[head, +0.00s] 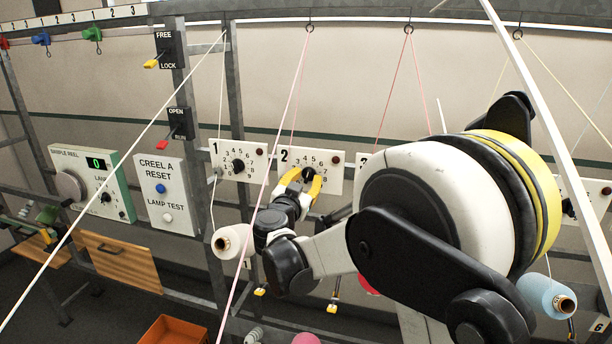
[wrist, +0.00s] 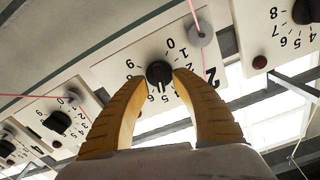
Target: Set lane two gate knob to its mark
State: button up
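The lane two gate knob (wrist: 159,73) is a round black knob on a white plate (wrist: 112,70) marked 2, with numbers around it. The plate appears upside down in the wrist view and shows upright in the head view (head: 284,159). My gripper (wrist: 160,77) has its two yellow fingers on either side of the knob, with the tips against its sides. A pale pointer line on the knob points down in the wrist view. The fingers hide some of the dial numbers. In the head view my gripper (head: 305,178) covers part of the knob; no set mark can be made out.
The lane one plate (head: 238,161) is to the left, and my arm blocks plates to the right. Threads cross in front of the panels. A white yarn cone (head: 230,241) hangs below, and a control box (head: 168,194) stands further left.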

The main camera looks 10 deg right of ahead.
jog(key=shift+w+d, duration=0.1)
jog(key=shift+w, duration=0.15)
grip_shut()
jog(key=shift+n, duration=0.3)
